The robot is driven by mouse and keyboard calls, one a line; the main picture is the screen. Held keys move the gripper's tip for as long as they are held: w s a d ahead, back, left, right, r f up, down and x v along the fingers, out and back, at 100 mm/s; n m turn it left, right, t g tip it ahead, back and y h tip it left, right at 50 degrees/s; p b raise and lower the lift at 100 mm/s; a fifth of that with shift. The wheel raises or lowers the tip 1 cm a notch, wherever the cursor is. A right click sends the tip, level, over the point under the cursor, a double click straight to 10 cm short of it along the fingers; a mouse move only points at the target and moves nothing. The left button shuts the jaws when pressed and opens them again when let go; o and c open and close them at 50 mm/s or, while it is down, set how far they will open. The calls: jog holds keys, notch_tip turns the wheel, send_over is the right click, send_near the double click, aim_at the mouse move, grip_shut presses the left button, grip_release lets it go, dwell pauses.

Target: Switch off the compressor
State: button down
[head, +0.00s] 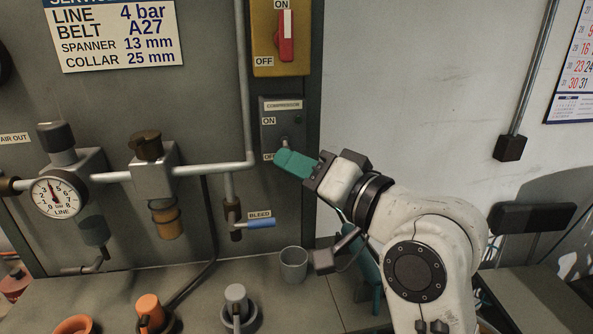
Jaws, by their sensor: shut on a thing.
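The compressor switch (284,142) is a small toggle on a dark grey plate (284,112) labelled COMPRESSOR. ON is marked above and OFF below on this plate. My gripper (281,157), with teal fingers, comes in from the right and is shut on the switch's lever, near the OFF label. The fingers hide most of the lever and part of the OFF label, so I cannot tell the lever's exact position.
A yellow box with a red handle (286,38) is above the plate. A pipe with a pressure gauge (54,194) runs left. A blue-handled bleed valve (260,223) is below. A grey cup (293,263) stands on the bench under my arm.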

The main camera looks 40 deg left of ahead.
jog(key=shift+f, duration=0.1)
jog(key=c, duration=1.1)
grip_release()
jog(key=d+b, duration=0.1)
jog(key=d, duration=0.9)
jog(key=shift+s+d+f, duration=0.2)
jog(key=shift+s+d, duration=0.15)
jog(key=shift+s, duration=0.1)
